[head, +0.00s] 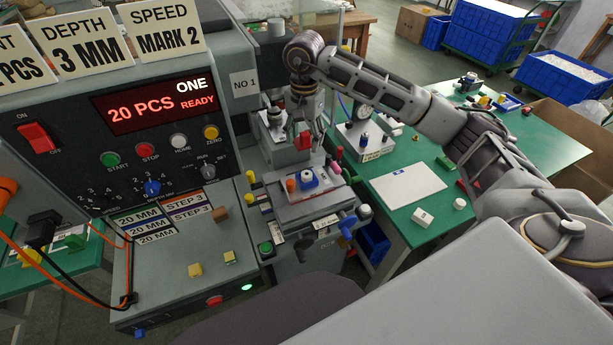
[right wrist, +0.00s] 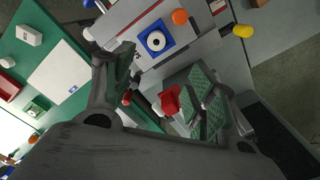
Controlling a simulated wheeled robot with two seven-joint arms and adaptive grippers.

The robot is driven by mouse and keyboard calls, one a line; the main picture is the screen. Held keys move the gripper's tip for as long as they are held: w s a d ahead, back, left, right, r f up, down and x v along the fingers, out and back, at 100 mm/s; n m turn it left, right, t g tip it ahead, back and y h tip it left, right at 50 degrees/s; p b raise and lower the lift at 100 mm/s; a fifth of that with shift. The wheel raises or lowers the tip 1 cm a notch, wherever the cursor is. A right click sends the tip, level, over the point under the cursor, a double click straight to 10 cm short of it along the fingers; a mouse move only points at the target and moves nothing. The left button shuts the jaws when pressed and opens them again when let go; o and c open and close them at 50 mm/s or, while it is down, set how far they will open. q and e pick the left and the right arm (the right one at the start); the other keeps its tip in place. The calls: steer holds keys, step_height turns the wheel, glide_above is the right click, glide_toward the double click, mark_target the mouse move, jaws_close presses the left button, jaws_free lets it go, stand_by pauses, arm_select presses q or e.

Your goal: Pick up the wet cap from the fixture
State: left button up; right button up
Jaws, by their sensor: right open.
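The wet cap (head: 307,178) is small, white and round with a dark centre. It sits in the blue fixture (head: 309,186) on the printer's grey bed. In the right wrist view the cap (right wrist: 155,41) is seen from above inside the square blue fixture (right wrist: 167,45), beyond the fingertips. My right gripper (head: 304,128) is above and behind the fixture in the head view, apart from the cap. In the right wrist view its two green-padded fingers (right wrist: 166,76) are spread, with nothing gripped between them. My left gripper is out of view.
An orange knob (head: 290,185) stands beside the fixture. A red part (head: 303,141) of the printer is near my right gripper. The green table (head: 395,230) on the right holds a white sheet (head: 402,190) and small white pieces. The control panel (head: 150,130) rises at left.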

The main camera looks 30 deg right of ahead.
glide_above(307, 174)
steer(key=w, duration=0.1)
step_height(307, 174, down, 7)
steer(key=shift+f+p, duration=0.1)
steer(key=shift+p, duration=0.2)
steer(key=shift+f, duration=0.5)
steer(key=shift+s+f, duration=0.2)
steer(key=shift+f, duration=0.5)
steer(key=shift+s+f+p, duration=0.25)
steer(key=shift+f+p, duration=0.25)
steer(key=shift+f, duration=1.35)
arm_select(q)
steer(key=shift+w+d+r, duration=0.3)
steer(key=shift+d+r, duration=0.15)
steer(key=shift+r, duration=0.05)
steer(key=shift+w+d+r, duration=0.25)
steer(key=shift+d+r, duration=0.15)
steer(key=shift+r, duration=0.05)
